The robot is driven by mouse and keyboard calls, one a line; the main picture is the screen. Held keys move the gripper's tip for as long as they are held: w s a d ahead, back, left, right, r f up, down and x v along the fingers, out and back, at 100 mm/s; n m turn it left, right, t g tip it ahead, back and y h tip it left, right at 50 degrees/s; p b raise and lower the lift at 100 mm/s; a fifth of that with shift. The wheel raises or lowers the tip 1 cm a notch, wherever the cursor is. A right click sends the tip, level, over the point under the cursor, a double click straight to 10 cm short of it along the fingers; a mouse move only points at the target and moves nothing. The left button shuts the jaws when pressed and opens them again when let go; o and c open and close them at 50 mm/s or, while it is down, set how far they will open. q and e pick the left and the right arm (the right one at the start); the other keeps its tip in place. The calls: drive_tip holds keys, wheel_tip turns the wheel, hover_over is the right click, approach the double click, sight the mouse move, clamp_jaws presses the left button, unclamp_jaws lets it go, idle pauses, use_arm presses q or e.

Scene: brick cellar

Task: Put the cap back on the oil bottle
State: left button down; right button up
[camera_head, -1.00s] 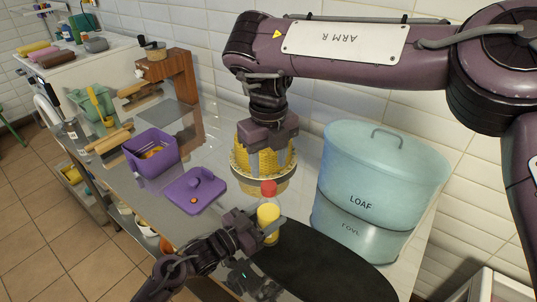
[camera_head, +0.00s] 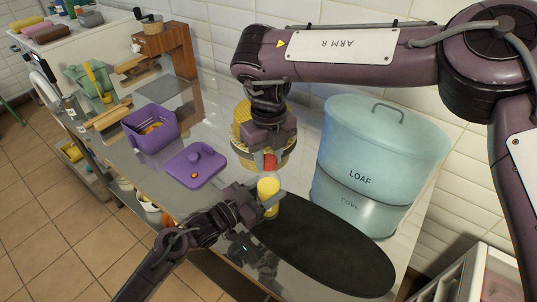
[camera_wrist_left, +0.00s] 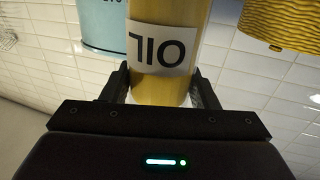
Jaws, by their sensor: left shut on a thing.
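My right gripper (camera_head: 271,152) points down directly over the cap. Its fingertips are too small and blurred to show whether they grip it. The bottle's top is outside the left wrist view.
A pale blue LOAF bin (camera_head: 380,150) stands to the right. A yellow woven basket (camera_head: 241,113) is behind my right gripper. A purple box (camera_head: 150,140) and its purple lid (camera_head: 195,165) lie to the left. The dark oval mat (camera_head: 325,245) is bare on its right part.

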clamp_jaws()
drive_tip(key=m, duration=0.4)
drive_tip(key=shift+a, duration=0.1)
drive_tip(key=m, duration=1.4)
drive_tip(key=shift+m, duration=0.4)
drive_tip(key=o, duration=0.6)
unclamp_jaws()
drive_tip(key=shift+c, duration=0.2)
